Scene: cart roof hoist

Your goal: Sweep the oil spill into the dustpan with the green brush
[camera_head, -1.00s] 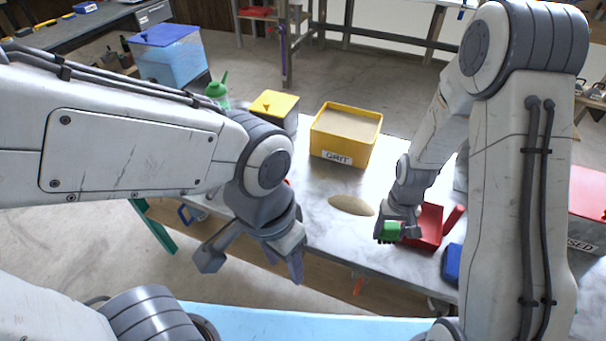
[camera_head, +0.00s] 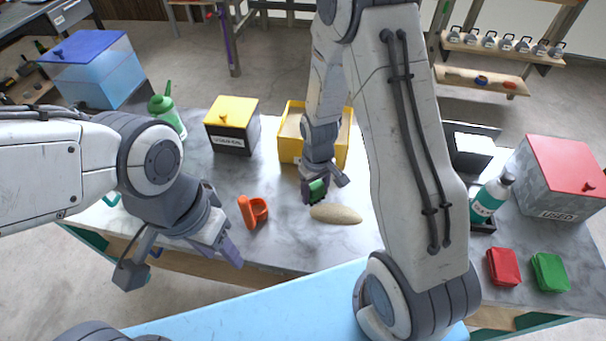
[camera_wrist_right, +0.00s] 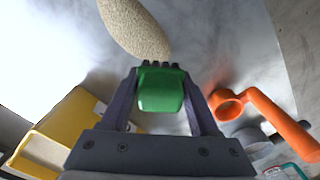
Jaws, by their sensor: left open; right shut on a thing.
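The spill (camera_head: 336,214) is a tan, grainy oval patch on the grey table. It also shows at the top of the right wrist view (camera_wrist_right: 135,28). My right gripper (camera_head: 318,188) is shut on the green brush (camera_head: 316,190), at the spill's left end. In the right wrist view the brush (camera_wrist_right: 160,90) sits between the fingers, its dark bristles close to the spill's edge; I cannot tell whether they touch. My left gripper (camera_head: 182,262) is open and empty, off the table's front edge. The red dustpan is not visible now; my right arm covers that area.
An orange cup-like thing with a handle (camera_head: 253,211) stands left of the spill. A yellow grit box (camera_head: 290,148) stands behind my right gripper. A yellow-lidded black box (camera_head: 231,140) and green bottle (camera_head: 168,112) are further left. Red (camera_head: 503,266) and green (camera_head: 549,272) pads lie right.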

